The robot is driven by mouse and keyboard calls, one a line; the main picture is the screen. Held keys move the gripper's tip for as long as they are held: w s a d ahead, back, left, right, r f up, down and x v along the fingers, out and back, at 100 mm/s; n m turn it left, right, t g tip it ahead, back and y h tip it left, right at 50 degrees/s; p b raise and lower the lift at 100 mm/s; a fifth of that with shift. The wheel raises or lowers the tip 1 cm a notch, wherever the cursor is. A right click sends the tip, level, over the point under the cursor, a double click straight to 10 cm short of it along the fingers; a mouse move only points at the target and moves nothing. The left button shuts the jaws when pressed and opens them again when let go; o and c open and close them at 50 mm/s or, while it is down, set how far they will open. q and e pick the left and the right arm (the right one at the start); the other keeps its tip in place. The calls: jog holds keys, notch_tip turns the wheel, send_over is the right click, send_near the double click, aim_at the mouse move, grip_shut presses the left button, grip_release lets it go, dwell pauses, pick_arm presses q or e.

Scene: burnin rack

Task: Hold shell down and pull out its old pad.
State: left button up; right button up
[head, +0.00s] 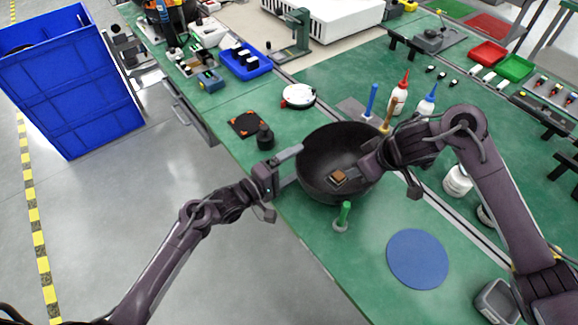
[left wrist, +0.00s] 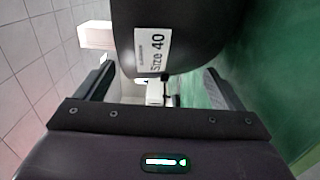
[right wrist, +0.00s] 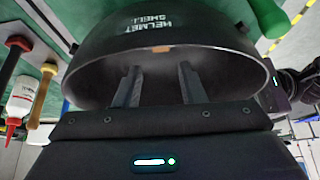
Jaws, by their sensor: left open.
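The helmet shell (head: 318,150) is a black bowl lying open side up on the green bench; it also shows in the right wrist view (right wrist: 205,38), lettered "HELMET SHELL". A small brown pad (head: 338,177) sits inside it, and shows as an orange-brown strip (right wrist: 160,49) in the right wrist view. My left gripper (head: 287,167) is open at the shell's left side; in the left wrist view the shell wall (left wrist: 195,30), with a "Size 40" label, lies between and beyond its fingers. My right gripper (right wrist: 160,68) reaches into the shell with fingers apart, short of the pad.
A green-topped post (head: 343,215) stands close in front of the shell. A black knob (head: 265,137) is at its left, glue bottles (head: 398,98) and a blue-handled tool (head: 371,100) behind. A blue disc (head: 417,258) lies on the front right bench.

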pick_arm(q)
jog(key=shift+c, duration=0.4)
jog(key=c, duration=1.6)
